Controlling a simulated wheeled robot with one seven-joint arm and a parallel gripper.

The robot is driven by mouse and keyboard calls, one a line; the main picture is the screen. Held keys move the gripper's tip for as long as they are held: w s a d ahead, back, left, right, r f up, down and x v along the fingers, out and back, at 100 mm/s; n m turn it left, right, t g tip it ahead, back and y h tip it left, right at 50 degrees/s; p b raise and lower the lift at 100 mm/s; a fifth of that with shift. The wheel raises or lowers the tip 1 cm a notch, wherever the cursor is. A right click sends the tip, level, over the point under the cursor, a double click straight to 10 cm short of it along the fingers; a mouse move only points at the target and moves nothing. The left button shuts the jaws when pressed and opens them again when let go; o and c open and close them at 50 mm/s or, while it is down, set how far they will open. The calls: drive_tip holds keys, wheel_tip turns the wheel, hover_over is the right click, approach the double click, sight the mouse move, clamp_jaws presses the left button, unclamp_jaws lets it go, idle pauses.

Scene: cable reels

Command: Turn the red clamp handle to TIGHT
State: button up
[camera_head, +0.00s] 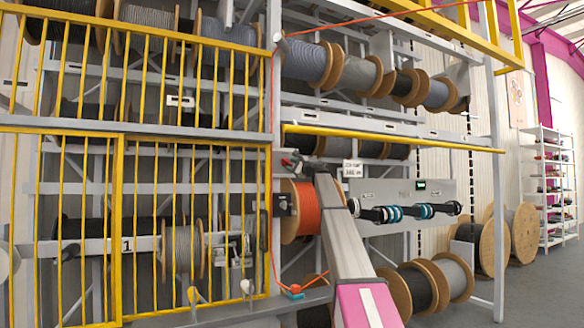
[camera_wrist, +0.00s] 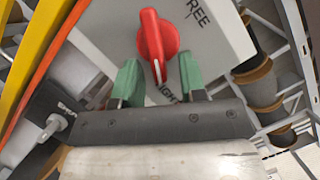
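The red clamp handle (camera_wrist: 157,35) is on a pale panel (camera_wrist: 100,30) in the wrist view. Its narrow end points down in the picture, towards lettering of which "IGHT" shows at the lower edge. The word "FREE" is at the panel's upper right. My gripper (camera_wrist: 161,80) is open, its two green fingertips apart on either side of the handle's narrow end. I cannot tell whether either finger touches it. In the head view my arm reaches up to the rack beside the orange reel (camera_head: 305,212); the handle is too small there to make out surely.
An orange cable (camera_wrist: 52,60) and a yellow bar (camera_wrist: 35,50) run along the left of the wrist view. In the head view a yellow barred guard (camera_head: 120,200) stands left of my arm. A panel with dark and teal knobs (camera_head: 400,212) is at right.

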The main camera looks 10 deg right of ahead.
drive_tip(key=v, duration=1)
drive_tip(key=shift+s, duration=0.2)
drive_tip(key=shift+d+f, duration=0.1)
drive_tip(key=shift+d, duration=0.05)
drive_tip(key=s+a+f+n+g+h, duration=0.25)
drive_tip(key=s+f, duration=0.25)
drive_tip(key=f, duration=1.2)
drive_tip(key=s+a+f+n+g+h, duration=0.1)
drive_tip(key=s+a+f+n+g, duration=0.2)
drive_tip(key=f, duration=1.3)
drive_tip(key=s+a+f+n+g+h, duration=0.2)
drive_tip(key=s+a+f, duration=0.3)
drive_tip(key=f, duration=1.2)
drive_tip(key=s+f+n+g+h, duration=0.3)
drive_tip(key=s+f+n+g, duration=0.15)
drive_tip(key=s+f, duration=1.5)
drive_tip(key=s+d+f+n+g+h, duration=0.1)
drive_tip(key=s+f+n+g+h, duration=0.1)
drive_tip(key=s+f, duration=0.4)
drive_tip(key=s+d+f+n+g+h, duration=0.1)
drive_tip(key=s+f+n+g+h, duration=0.1)
drive_tip(key=s+f, duration=0.4)
drive_tip(key=s, duration=0.5)
drive_tip(key=shift+s+f, duration=0.35)
